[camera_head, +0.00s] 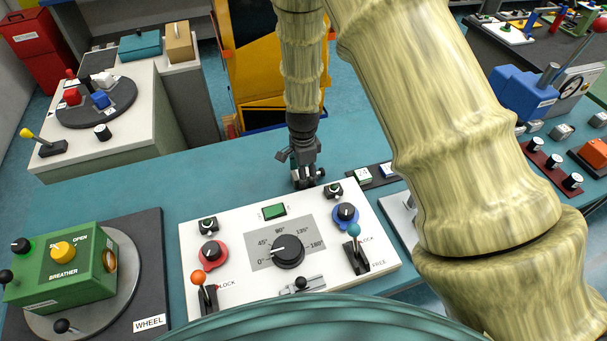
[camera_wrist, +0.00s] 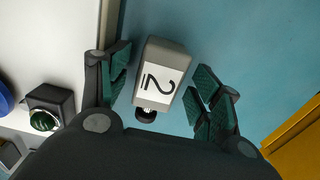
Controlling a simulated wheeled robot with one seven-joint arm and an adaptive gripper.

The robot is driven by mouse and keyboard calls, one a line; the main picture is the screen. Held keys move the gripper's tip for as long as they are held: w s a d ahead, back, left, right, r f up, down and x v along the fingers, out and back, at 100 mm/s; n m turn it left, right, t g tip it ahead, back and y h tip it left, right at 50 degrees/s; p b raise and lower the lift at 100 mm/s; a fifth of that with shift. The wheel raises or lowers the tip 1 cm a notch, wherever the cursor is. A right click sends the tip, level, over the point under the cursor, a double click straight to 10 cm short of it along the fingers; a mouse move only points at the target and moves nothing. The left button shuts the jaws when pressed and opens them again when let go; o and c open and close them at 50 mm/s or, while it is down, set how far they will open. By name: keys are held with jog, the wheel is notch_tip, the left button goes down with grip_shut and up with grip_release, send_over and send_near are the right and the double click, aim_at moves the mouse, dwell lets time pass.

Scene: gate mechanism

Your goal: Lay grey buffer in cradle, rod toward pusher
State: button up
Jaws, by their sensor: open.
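A grey block with a white label marked in dark figures (camera_wrist: 162,78), which looks like the grey buffer, lies on the blue bench top in the wrist view. A short dark rod end (camera_wrist: 146,115) shows at its lower edge, toward my palm. My gripper (camera_wrist: 165,88) is open, with one green-padded finger on each side of the block and a visible gap on the right. In the head view my gripper (camera_head: 307,178) points down behind the white control panel, and the block is mostly hidden there. I cannot make out the cradle or the pusher for certain.
The white panel (camera_head: 222,245) with knobs and levers stands just in front of my gripper. A green box (camera_head: 62,275) is at left. Bare blue bench (camera_head: 190,180) lies left of my gripper.

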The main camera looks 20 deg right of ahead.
jog(key=shift+w+f, duration=0.1)
jog(key=shift+f, duration=0.3)
jog(key=shift+s+d, duration=0.1)
jog(key=shift+s, duration=0.15)
jog(key=shift+w+f, duration=0.1)
jog(key=shift+f, duration=0.1)
jog(key=shift+c, duration=0.8)
grip_shut()
jog(key=shift+r, duration=0.15)
